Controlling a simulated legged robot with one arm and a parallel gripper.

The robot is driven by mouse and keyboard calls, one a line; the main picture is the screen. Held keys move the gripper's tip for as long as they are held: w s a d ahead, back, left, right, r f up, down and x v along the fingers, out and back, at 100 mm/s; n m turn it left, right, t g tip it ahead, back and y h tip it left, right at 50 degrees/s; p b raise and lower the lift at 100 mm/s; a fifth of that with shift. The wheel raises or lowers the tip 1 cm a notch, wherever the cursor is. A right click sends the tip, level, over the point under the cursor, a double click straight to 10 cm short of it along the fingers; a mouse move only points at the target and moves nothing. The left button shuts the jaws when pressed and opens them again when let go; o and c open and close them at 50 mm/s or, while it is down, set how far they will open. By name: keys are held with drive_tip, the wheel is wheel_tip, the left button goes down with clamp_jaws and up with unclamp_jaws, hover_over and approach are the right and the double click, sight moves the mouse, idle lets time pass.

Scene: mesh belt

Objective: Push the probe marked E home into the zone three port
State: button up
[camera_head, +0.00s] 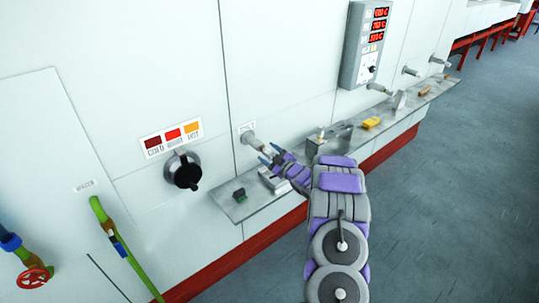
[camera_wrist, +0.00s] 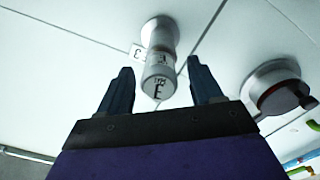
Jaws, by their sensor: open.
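The probe (camera_wrist: 158,82) is a pale metal cylinder with a large E on its end face. It sticks out of a round port collar (camera_wrist: 160,32) on the white wall, and a small label plate (camera_wrist: 137,53) is beside the collar; its mark is hard to read. In the head view the probe (camera_head: 252,141) shows at the wall above the ledge. My gripper (camera_wrist: 160,68) is open, with one finger on each side of the probe and visible gaps to both. In the head view my gripper (camera_head: 270,154) is just in front of the probe's outer end.
A black dial (camera_head: 183,171) is on the wall to the left, under coloured labels. A metal ledge (camera_head: 262,200) runs below, with a dark green block (camera_head: 239,194) and a yellow item (camera_head: 371,122). A display box (camera_head: 366,45) and more wall fittings (camera_head: 410,71) are farther right.

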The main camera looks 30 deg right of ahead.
drive_tip(key=s+d+p, duration=0.1)
drive_tip(key=s, duration=1.6)
drive_tip(key=shift+s+d+p, duration=0.15)
drive_tip(key=shift+d+p, duration=0.05)
drive_tip(key=shift+p, duration=0.1)
drive_tip(key=shift+f, duration=0.1)
drive_tip(key=w+a+r+m+g+h, duration=0.2)
drive_tip(key=w+r+g+h, duration=0.2)
drive_tip(key=r+g, duration=0.15)
drive_tip(key=s+a+r+m+g+h, duration=0.2)
drive_tip(key=s+a+r+m+g, duration=0.1)
drive_tip(key=s+a+r+g, duration=0.45)
drive_tip(key=s+a+r+m+g+y, duration=0.1)
drive_tip(key=s+a+g+y, duration=0.1)
drive_tip(key=s+a, duration=1.2)
drive_tip(key=s+a+r+m+g+y, duration=0.1)
drive_tip(key=s+a+g, duration=0.3)
drive_tip(key=s+a, duration=0.9)
drive_tip(key=s+m+y, duration=0.1)
drive_tip(key=s, duration=0.4)
drive_tip(key=shift+s+a+r+g, duration=0.3)
drive_tip(key=shift+a+r+g, duration=0.1)
drive_tip(key=shift+c, duration=0.4)
